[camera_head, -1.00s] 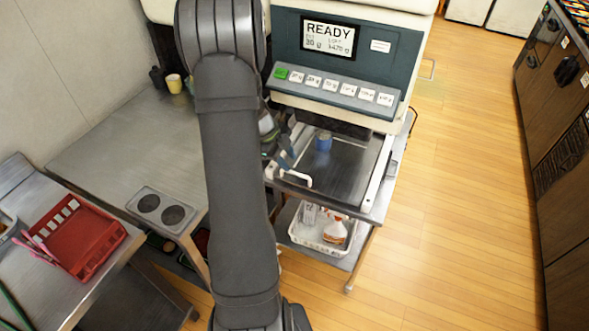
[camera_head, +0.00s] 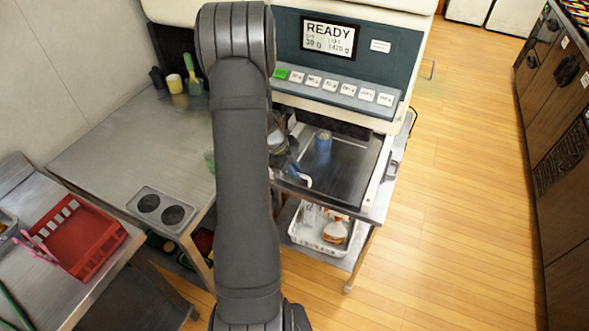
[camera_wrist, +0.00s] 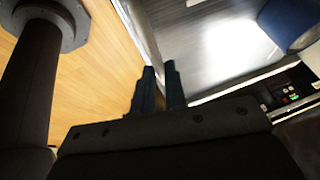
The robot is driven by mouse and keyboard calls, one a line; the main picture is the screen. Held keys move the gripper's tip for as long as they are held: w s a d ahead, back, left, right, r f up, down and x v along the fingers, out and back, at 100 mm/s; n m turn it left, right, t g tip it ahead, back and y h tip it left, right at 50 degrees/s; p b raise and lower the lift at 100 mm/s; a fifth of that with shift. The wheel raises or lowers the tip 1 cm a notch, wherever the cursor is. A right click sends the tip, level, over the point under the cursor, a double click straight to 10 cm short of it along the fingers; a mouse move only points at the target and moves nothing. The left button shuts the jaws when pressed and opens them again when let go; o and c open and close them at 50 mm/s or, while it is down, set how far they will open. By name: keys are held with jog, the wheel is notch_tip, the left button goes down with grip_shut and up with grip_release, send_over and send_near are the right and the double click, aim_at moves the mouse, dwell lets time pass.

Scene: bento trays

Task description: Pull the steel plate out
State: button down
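My gripper (camera_head: 287,168) is at the plate's front left corner, partly hidden behind my arm. In the wrist view my two gripper fingers (camera_wrist: 160,66) stand close together with a narrow gap. I cannot tell whether anything is between them. A bright steel surface (camera_wrist: 200,50) and a blue round thing (camera_wrist: 290,22) lie beyond them.
The machine's panel (camera_head: 335,85) reads READY. A white basket (camera_head: 310,243) with bottles stands below the bay. A steel table (camera_head: 130,140) and a red rack (camera_head: 85,240) are at left. The wooden floor (camera_head: 450,220) at right is clear.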

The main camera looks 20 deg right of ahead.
jog(key=s+a, duration=1.4)
jog(key=shift+s+a, duration=0.35)
jog(key=shift+s, duration=0.05)
jog(key=c, duration=1.5)
grip_release()
jog(key=v, duration=1.7)
jog(key=shift+a+r, duration=0.15)
jog(key=shift+r, duration=0.05)
